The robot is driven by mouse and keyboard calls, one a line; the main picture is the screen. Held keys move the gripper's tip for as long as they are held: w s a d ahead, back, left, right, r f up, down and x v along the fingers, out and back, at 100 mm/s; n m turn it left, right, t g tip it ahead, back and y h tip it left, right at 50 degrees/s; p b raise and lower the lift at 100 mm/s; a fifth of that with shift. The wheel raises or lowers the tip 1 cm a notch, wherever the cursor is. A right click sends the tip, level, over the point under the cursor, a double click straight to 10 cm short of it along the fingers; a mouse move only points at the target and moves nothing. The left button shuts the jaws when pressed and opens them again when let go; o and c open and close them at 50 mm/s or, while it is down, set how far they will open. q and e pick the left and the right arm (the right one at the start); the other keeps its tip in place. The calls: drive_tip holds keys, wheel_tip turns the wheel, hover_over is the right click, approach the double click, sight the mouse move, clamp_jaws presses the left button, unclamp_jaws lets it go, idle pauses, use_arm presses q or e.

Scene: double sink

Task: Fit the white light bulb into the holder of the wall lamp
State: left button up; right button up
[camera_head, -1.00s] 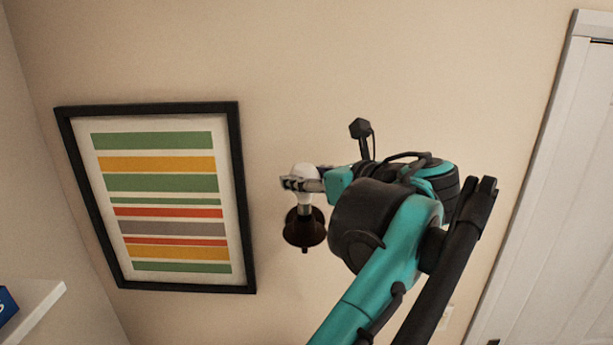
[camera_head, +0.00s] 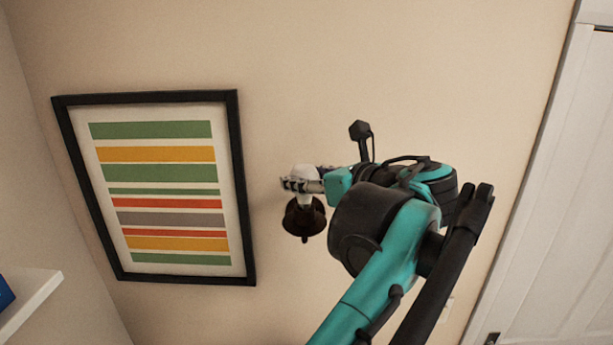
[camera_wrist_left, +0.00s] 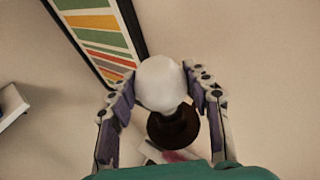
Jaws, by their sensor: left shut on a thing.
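The white light bulb (camera_head: 306,172) is upright between the fingers of my left gripper (camera_head: 302,185), which is shut on it. The dark brown wall lamp (camera_head: 303,219) is directly below, and the bulb's lower end reaches down to its cup. The holder inside the cup is hidden, so I cannot tell how deep the base sits. In the left wrist view the bulb's round top (camera_wrist_left: 161,82) lies between the two fingers, with the lamp (camera_wrist_left: 174,128) partly showing behind it. My right gripper is not in view.
A framed striped picture (camera_head: 247,190) hangs on the wall left of the lamp. A white shelf (camera_head: 35,300) with a blue item is at the lower left. A white door (camera_head: 555,200) is at the right. The wall around the lamp is clear.

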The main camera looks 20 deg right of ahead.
use_arm(q)
drive_tip(key=shift+f, duration=0.5)
drive_tip(key=o, duration=0.9)
drive_tip(key=shift+o, duration=0.2)
drive_tip(key=v, duration=1.2)
